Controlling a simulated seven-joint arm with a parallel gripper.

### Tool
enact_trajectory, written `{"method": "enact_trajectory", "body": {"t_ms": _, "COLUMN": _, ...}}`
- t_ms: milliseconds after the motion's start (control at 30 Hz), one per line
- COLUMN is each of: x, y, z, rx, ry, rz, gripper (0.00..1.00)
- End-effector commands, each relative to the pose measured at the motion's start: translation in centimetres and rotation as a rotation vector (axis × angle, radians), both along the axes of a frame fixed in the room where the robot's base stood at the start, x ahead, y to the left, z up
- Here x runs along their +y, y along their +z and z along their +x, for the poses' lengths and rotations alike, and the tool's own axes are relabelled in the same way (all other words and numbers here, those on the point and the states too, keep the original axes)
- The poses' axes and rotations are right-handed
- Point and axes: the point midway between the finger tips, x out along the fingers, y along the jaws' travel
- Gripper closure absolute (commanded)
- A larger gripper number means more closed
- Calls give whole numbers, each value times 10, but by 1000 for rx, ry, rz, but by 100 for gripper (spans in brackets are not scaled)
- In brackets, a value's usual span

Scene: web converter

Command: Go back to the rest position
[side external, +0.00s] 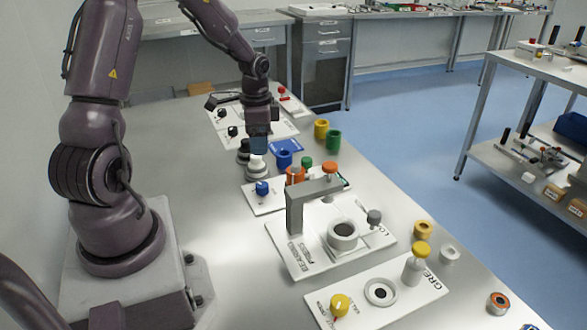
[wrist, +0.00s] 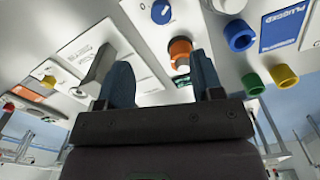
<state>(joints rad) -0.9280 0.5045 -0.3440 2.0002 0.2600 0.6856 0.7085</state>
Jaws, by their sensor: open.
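My gripper (side external: 258,143) hangs over the far part of the table in the side external view, close to a white and dark round part. In the wrist view my gripper (wrist: 163,85) shows two dark blue fingers spread apart with nothing held between them. An orange ring-like part (wrist: 180,48) shows beyond the gap between the fingers. Whether the fingers touch the white and dark part (side external: 256,168) below cannot be told.
A grey press frame (side external: 295,210) stands on a white board nearby. A blue cup (side external: 284,158), a yellow cup (side external: 321,129) and a green cup (side external: 333,140) stand near my gripper. A yellow-capped bottle (side external: 414,266) stands nearer the front. The table's right edge borders open floor.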

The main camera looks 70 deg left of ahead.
Motion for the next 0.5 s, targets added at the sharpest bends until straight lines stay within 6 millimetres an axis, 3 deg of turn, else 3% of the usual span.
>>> {"method": "enact_trajectory", "body": {"t_ms": 100, "x": -9, "y": -3, "z": -17, "rx": 51, "ry": 148, "rz": -32, "gripper": 40}}
{"method": "enact_trajectory", "body": {"t_ms": 167, "x": -17, "y": 9, "z": -25, "rx": 66, "ry": 234, "rz": -20, "gripper": 40}}
{"method": "enact_trajectory", "body": {"t_ms": 367, "x": -50, "y": 53, "z": -37, "rx": 48, "ry": 391, "rz": 44, "gripper": 40}}
{"method": "enact_trajectory", "body": {"t_ms": 500, "x": -85, "y": 91, "z": -46, "rx": -19, "ry": 467, "rz": 85, "gripper": 40}}
